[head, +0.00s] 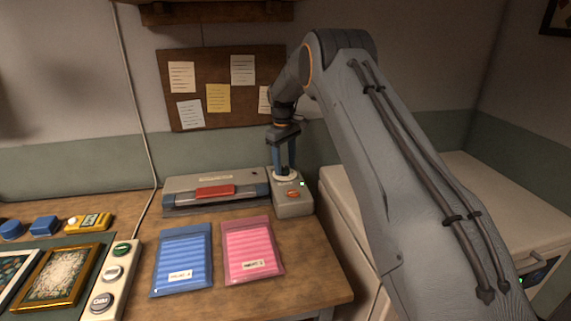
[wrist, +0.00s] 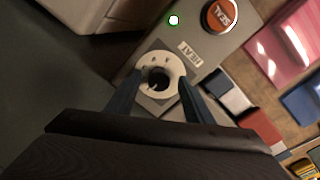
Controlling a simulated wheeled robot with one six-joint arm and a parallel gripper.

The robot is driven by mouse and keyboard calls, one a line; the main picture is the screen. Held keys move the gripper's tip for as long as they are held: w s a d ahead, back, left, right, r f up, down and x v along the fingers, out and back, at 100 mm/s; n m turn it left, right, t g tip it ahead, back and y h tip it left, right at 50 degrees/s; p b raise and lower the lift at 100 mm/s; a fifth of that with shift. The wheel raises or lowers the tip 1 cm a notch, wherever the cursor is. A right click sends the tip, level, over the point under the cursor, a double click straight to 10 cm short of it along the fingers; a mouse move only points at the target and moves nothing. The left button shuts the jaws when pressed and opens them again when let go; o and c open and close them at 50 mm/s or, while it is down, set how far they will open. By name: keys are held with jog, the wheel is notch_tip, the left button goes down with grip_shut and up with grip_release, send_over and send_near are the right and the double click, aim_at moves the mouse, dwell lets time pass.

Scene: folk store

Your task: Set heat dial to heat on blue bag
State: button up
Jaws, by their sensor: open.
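The dial's setting is not readable. The blue bag (head: 182,262) lies flat on the wooden table with a white label too small to read.
A pink bag (head: 251,250) lies right of the blue one. The sealer (head: 215,189) has a red part on top. The box has an orange-red SEAL button (wrist: 220,14) and a lit green lamp (wrist: 174,20). A button strip (head: 112,273) and framed pieces lie left.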

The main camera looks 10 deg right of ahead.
jog(key=shift+f, duration=0.35)
jog(key=c, duration=1)
jog(key=shift+c, duration=0.2)
